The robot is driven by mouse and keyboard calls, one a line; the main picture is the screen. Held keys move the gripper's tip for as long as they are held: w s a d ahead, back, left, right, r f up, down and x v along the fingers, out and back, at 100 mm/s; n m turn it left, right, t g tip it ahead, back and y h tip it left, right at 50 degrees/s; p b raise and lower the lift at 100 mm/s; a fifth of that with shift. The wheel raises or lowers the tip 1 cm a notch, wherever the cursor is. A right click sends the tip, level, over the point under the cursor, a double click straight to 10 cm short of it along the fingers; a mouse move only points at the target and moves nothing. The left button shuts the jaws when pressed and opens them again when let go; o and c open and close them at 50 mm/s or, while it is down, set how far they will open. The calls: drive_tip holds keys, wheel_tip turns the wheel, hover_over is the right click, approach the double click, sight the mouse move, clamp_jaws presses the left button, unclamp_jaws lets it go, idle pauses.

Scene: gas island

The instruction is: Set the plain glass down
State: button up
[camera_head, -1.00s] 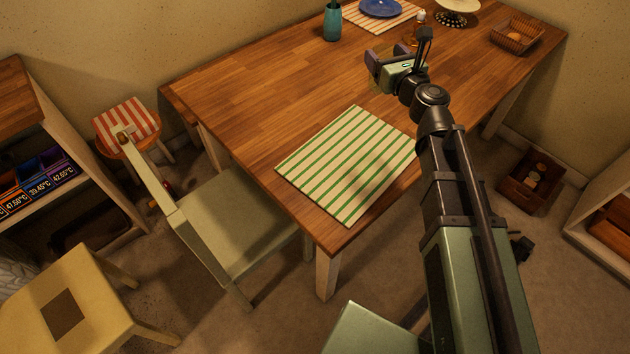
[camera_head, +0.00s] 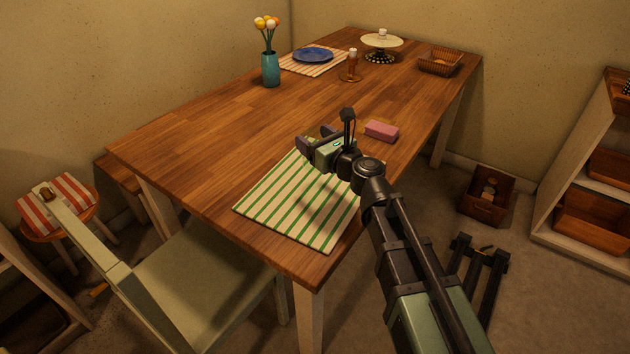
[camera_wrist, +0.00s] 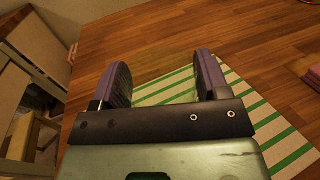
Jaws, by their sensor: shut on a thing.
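My gripper (camera_head: 316,138) is over the far edge of the green-striped placemat (camera_head: 298,212) on the wooden table (camera_head: 190,135). In the wrist view its two purple-grey fingers (camera_wrist: 160,82) stand apart around a faint, see-through tinted shape, the plain glass (camera_wrist: 160,65). The glass is hard to make out, and in the head view my gripper hides most of it. I cannot tell whether its base touches the table or the mat. The mat also shows behind the fingers in the wrist view (camera_wrist: 262,118).
A pink block (camera_head: 381,131) lies right of my gripper. Farther back are a teal vase with flowers (camera_head: 270,70), a blue plate (camera_head: 313,55), an amber stemmed holder (camera_head: 351,70), a cake stand (camera_head: 382,42) and a basket (camera_head: 440,62). A chair (camera_head: 195,270) stands at the left.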

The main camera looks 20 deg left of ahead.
drive_tip(key=shift+f, duration=0.5)
wheel_tip(320, 180, down, 4)
drive_tip(key=b, duration=0.4)
drive_tip(key=shift+f, duration=0.25)
drive_tip(key=shift+r, duration=0.25)
drive_tip(key=shift+f, duration=0.2)
drive_tip(key=o, duration=1)
drive_tip(key=shift+r, duration=0.15)
drive_tip(key=shift+s+d+r, duration=0.1)
drive_tip(key=shift+s+d, duration=0.1)
drive_tip(key=shift+d, duration=0.05)
drive_tip(key=v, duration=1.1)
drive_tip(key=shift+s+d, duration=0.15)
